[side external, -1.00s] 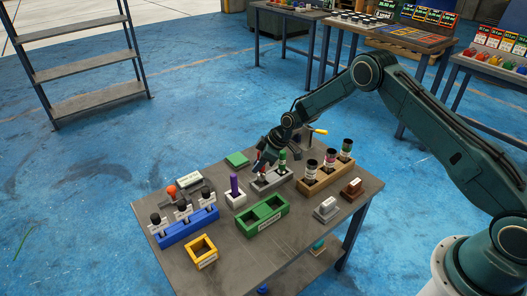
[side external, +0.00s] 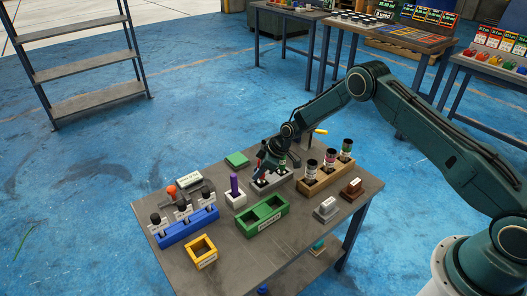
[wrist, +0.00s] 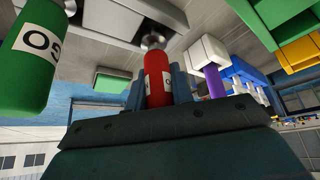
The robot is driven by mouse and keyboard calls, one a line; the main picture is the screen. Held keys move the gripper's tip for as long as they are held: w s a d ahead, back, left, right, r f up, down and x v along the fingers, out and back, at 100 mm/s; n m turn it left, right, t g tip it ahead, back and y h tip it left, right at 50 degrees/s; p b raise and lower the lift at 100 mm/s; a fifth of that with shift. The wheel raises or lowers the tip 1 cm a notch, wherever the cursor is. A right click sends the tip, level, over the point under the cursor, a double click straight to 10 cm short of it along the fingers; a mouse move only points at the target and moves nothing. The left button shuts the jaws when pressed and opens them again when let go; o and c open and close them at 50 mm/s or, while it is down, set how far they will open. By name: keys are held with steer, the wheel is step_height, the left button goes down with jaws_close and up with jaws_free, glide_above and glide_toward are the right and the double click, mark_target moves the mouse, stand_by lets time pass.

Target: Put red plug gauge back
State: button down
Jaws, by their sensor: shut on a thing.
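The red plug gauge (wrist: 157,78), with a white label, is between the two blue-grey fingers of my gripper (wrist: 158,88) in the wrist view. My gripper is shut on it. Its metal end points at the grey block (wrist: 178,17), close to a dark opening there; I cannot tell whether the end is inside. In the side view my gripper (side external: 261,172) is low over the left part of the grey block (side external: 272,184) and mostly hides the red gauge. The green plug gauge (wrist: 30,60), marked GO, is beside it; in the side view it is partly hidden.
A white block with a purple peg (side external: 234,184) stands close left of my gripper. A green tray (side external: 262,216) is in front, and a wooden rack (side external: 325,176) with several dark-topped gauges is to the right. A blue rack (side external: 188,228) and yellow box (side external: 201,252) stand further left.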

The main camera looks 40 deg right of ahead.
steer(key=shift+f, duration=0.4)
steer(key=shift+c, duration=1.6)
jaws_free()
steer(key=shift+d+r, duration=0.1)
steer(key=v, duration=0.9)
steer(key=shift+s+r, duration=0.15)
steer(key=shift+r, duration=0.15)
stand_by(1.0)
steer(key=shift+d, duration=0.1)
steer(key=v, duration=1.3)
steer(key=shift+s+r, duration=0.2)
steer(key=shift+r, duration=0.15)
steer(key=shift+d, duration=0.15)
